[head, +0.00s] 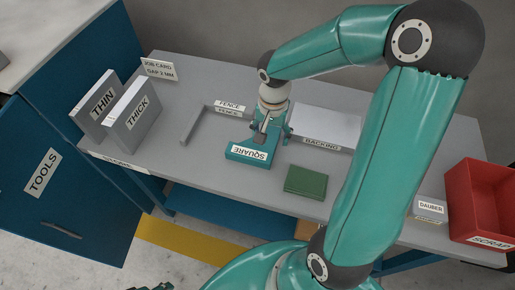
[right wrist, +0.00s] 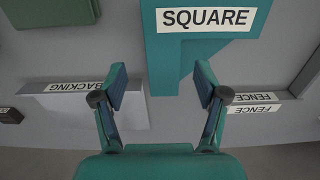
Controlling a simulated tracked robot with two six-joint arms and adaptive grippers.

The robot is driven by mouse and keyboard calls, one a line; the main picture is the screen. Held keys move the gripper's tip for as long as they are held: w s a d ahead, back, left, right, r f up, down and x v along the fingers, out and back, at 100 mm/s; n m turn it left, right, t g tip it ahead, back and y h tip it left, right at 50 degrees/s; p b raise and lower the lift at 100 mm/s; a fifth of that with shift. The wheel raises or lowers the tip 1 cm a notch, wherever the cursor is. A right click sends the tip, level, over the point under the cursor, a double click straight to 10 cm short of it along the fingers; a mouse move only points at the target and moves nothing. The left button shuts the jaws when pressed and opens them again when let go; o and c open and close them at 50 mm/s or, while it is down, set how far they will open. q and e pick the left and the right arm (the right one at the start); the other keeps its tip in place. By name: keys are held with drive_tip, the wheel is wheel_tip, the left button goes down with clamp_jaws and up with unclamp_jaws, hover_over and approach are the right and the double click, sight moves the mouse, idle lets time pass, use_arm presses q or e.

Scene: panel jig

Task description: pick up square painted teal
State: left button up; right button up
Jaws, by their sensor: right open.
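The teal square (head: 241,154), with a white SQUARE label, lies on the grey bench. It also shows in the right wrist view (right wrist: 162,55), where its narrow leg runs down between my fingers. My right gripper (head: 268,130) is over the square in the head view, pointing down. In the right wrist view the right gripper (right wrist: 161,88) is open, one finger on each side of the leg, with visible gaps. I cannot tell how far the fingertips are above the bench. The gripper hides part of the square in the head view. My left gripper is not seen.
The FENCE strip (head: 228,109) stands left of the square and the BACKING block (head: 325,124) behind right. A green block (head: 305,181) lies front right. THIN (head: 95,106) and THICK (head: 134,116) panels stand left. A red SCRAP bin (head: 474,200) is far right.

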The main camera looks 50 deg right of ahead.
sight(269, 143)
drive_tip(key=f, duration=0.5)
drive_tip(key=shift+w, duration=0.3)
drive_tip(key=shift+c, duration=0.2)
clamp_jaws()
